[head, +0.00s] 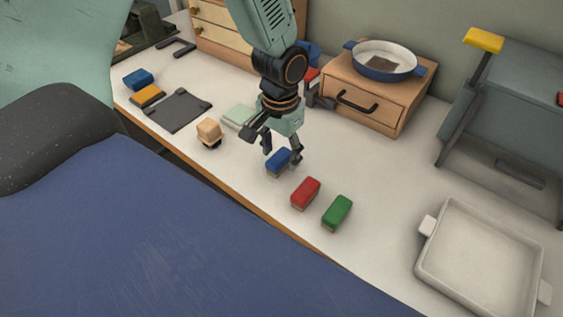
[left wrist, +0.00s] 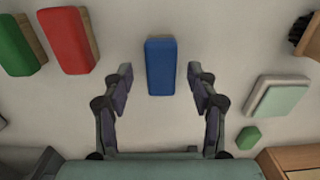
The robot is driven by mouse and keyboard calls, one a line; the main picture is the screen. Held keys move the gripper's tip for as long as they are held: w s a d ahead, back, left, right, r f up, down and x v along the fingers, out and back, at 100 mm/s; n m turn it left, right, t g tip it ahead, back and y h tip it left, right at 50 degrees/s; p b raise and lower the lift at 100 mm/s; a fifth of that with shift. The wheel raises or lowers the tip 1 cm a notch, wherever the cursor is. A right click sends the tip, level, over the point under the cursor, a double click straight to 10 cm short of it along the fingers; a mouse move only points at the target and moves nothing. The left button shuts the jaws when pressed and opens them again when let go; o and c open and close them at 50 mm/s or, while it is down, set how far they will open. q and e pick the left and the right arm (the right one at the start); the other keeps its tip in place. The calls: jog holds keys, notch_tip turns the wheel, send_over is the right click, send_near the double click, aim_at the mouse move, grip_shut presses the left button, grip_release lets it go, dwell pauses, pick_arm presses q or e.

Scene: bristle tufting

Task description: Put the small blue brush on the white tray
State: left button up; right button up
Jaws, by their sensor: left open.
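The small blue brush (head: 279,160) lies on the white table, blue back up with a tan lower side. It also shows in the left wrist view (left wrist: 160,66), centred just beyond the fingertips. My left gripper (head: 282,153) is open, pointing down over the blue brush, with its fingers spread toward either side of it. The white tray (head: 422,274) stands at the lower right of the head view, empty, with handles. My right gripper is not in view.
A red brush (head: 306,193) and a green brush (head: 337,212) lie right of the blue one. A wooden drawer box (head: 360,106) with a pan (head: 384,62) stands behind. Table before the tray is clear.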

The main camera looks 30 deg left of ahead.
pick_arm(q)
jog(key=shift+f, duration=0.7)
jog(key=shift+s+a+f, duration=0.1)
jog(key=shift+s+f, duration=0.1)
jog(key=shift+f, duration=0.05)
jog(key=shift+w, duration=0.25)
jog(key=shift+c, duration=1.2)
jog(key=shift+s, duration=0.2)
jog(key=c, duration=0.5)
jog(key=shift+w, duration=0.1)
grip_shut()
